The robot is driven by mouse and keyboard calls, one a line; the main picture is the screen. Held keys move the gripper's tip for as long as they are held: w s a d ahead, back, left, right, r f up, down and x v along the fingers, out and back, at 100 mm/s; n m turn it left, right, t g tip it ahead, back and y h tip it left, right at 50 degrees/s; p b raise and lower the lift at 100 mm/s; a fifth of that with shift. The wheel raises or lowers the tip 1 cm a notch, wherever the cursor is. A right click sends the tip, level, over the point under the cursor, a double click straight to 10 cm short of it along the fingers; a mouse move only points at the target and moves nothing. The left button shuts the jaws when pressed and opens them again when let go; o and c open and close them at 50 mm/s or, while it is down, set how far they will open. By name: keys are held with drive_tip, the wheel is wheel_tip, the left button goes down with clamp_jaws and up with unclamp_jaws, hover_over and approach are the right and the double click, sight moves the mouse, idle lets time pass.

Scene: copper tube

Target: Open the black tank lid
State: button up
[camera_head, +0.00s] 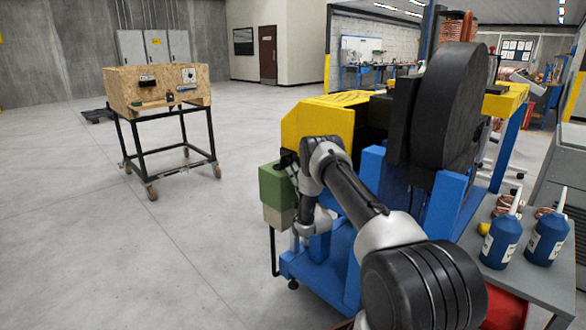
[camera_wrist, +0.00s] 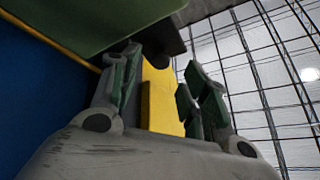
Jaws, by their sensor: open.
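A green tank (camera_head: 275,185) with a beige lower part is on the front of the blue and yellow machine. In the wrist view a green surface (camera_wrist: 85,22) fills the top left. A dark rounded piece (camera_wrist: 165,36), which looks like the black lid, projects from beside it. My gripper (camera_wrist: 163,62) is open, with its fingertips just below and to either side of this piece. I cannot tell whether they touch it. In the head view my gripper (camera_head: 289,163) is small and dark by the tank's upper right edge, partly hidden by my arm. The lid is not clear there.
The machine has a yellow housing (camera_head: 318,118), a large black wheel (camera_head: 450,105) and a blue frame (camera_head: 330,262). A grey table (camera_head: 515,275) with blue bottles (camera_head: 502,240) stands at right. A wooden box on a wheeled stand (camera_head: 158,87) is at left. The floor between is clear.

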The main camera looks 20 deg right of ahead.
drive_tip(key=v, duration=0.7)
drive_tip(key=shift+s+f, duration=0.2)
drive_tip(key=shift+s, duration=0.1)
